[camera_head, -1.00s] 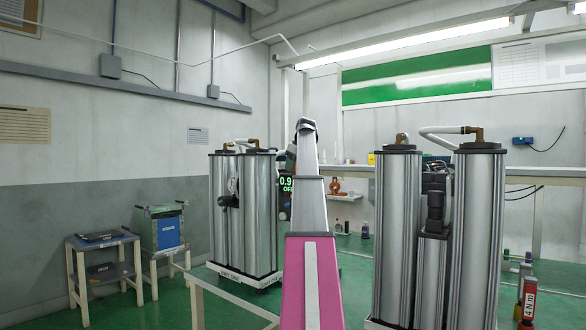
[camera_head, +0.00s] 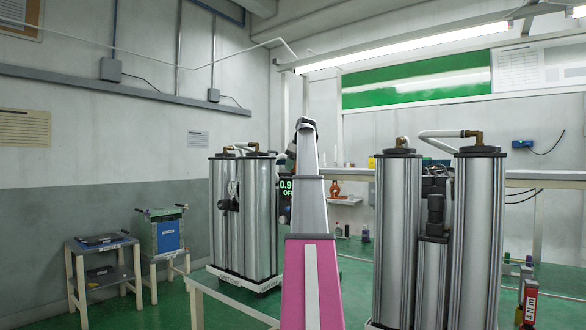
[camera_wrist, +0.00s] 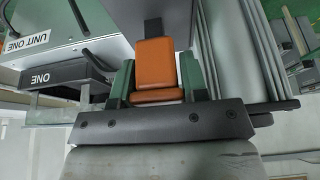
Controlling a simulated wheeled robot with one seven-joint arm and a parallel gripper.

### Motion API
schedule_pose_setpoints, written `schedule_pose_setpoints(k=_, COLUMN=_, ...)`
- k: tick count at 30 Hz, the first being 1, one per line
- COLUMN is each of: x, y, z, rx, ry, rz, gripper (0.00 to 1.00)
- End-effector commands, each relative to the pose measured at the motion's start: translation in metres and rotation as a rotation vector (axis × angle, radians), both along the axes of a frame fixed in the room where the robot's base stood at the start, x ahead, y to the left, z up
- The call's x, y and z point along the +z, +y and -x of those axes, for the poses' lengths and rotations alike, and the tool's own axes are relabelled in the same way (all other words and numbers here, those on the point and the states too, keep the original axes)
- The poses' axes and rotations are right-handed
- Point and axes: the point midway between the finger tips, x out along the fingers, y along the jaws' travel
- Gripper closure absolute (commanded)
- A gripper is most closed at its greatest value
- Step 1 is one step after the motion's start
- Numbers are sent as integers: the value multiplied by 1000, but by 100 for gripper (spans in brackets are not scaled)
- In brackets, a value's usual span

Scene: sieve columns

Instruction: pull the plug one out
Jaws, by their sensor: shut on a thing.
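An orange plug (camera_wrist: 155,62) sits between the green fingers of my gripper (camera_wrist: 157,76) in the wrist view, and the gripper is shut on it. A dark stub (camera_wrist: 152,26) extends from the plug toward a grey surface. I cannot tell whether the plug is still seated. A plate reading "UNIT ONE" (camera_wrist: 26,40) and a black part marked "ONE" (camera_wrist: 42,78) are at the left of the wrist view. In the head view, my gripper is hidden behind my pink and white arm, beside the left sieve column unit (camera_head: 245,215).
A second sieve column unit (camera_head: 480,230) stands close on the right in the head view. A small grey table (camera_head: 100,245) and a stand with a blue box (camera_head: 167,235) are at the left. A white rail (camera_head: 232,303) crosses low in front. Green floor shows between them.

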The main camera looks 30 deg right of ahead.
Motion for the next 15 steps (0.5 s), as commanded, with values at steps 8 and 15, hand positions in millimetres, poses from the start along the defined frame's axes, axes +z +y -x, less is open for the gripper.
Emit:
schedule_pose_setpoints(k=8, x=5, y=0, z=0, rx=0, ry=1, rz=0, gripper=88)
schedule_pose_setpoints(k=15, x=8, y=0, z=0, rx=-1, ry=1, rz=0, gripper=47)
